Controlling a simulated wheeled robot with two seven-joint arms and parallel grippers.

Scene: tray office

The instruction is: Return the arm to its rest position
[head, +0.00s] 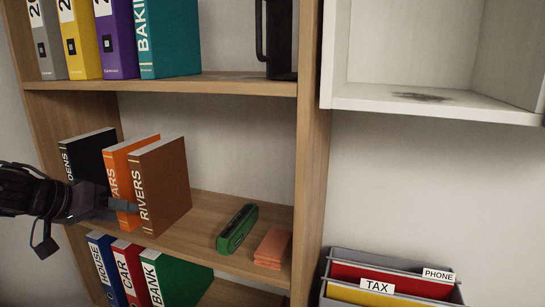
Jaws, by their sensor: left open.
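My left arm comes in from the left edge. Its gripper (120,209) is open at the middle shelf, in front of the lower spine of an orange book (119,165) and close to a brown book marked RIVERS (168,185). The fingers overlap the orange spine in the picture; I cannot tell whether they touch it. Nothing shows held between the fingers. The two books and a black book (85,153) stand upright side by side. My right gripper is not in view.
A green object (237,230) and orange pads (272,248) lie on the middle shelf (205,216). Binders (168,40) stand above, and books marked HOUSE, CAR and BANK (172,280) below. A white cabinet (430,104) and a grey folder box (392,262) are at right.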

